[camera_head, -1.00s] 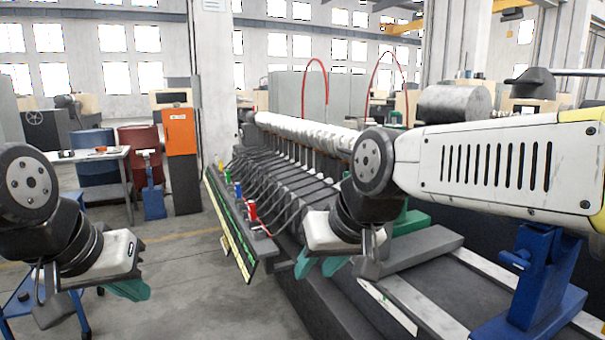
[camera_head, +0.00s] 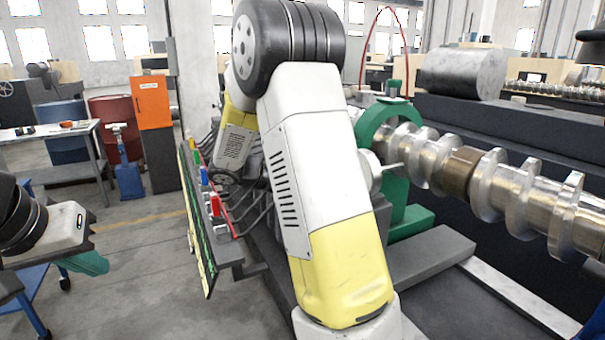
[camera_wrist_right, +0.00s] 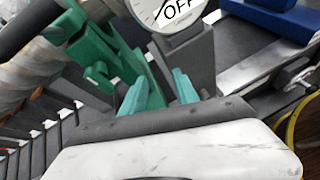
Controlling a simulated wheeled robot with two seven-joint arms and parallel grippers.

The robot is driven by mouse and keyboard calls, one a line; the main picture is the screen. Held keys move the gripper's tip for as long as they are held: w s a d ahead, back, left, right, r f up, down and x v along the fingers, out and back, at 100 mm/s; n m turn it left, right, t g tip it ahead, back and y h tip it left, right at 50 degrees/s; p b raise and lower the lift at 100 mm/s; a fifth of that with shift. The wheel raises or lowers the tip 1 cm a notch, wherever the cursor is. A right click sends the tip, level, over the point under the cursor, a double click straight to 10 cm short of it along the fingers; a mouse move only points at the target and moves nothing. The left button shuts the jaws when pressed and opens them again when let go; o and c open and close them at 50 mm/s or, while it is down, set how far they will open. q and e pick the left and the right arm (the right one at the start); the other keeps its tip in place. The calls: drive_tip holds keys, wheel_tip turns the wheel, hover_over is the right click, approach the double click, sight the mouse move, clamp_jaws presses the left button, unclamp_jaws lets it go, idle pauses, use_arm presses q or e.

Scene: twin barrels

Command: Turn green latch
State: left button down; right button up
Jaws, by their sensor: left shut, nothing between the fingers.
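A green bracket-like frame (camera_head: 415,190) stands around the shaft right of my right arm in the head view. Green parts (camera_wrist_right: 92,50) also show at the upper left of the right wrist view; I cannot tell for certain which piece is the latch. A round white dial reading OFF (camera_wrist_right: 168,14) sits on a grey post just beyond my right gripper (camera_wrist_right: 160,86). This gripper's two teal fingers are apart with nothing visible between them, close to the green parts. My right arm hides it in the head view. My left gripper (camera_head: 90,263) is shut and empty at far left.
A metal screw shaft (camera_head: 520,190) runs along the machine at right. A slanted panel with coloured handles (camera_head: 213,205) stands left of my right arm. A blue block (camera_wrist_right: 270,15) lies at the wrist view's upper right. Open floor (camera_head: 140,270) lies at left.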

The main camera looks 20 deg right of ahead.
drive_tip(key=w+a+r+n+t+h, duration=0.2)
drive_tip(key=w+n+h, duration=0.25)
drive_tip(key=w, duration=0.35)
drive_tip(key=shift+h, duration=0.35)
drive_tip(key=d, duration=0.2)
drive_tip(key=w+d, duration=0.1)
drive_tip(key=d, duration=0.5)
drive_tip(key=shift+w, duration=0.15)
clamp_jaws()
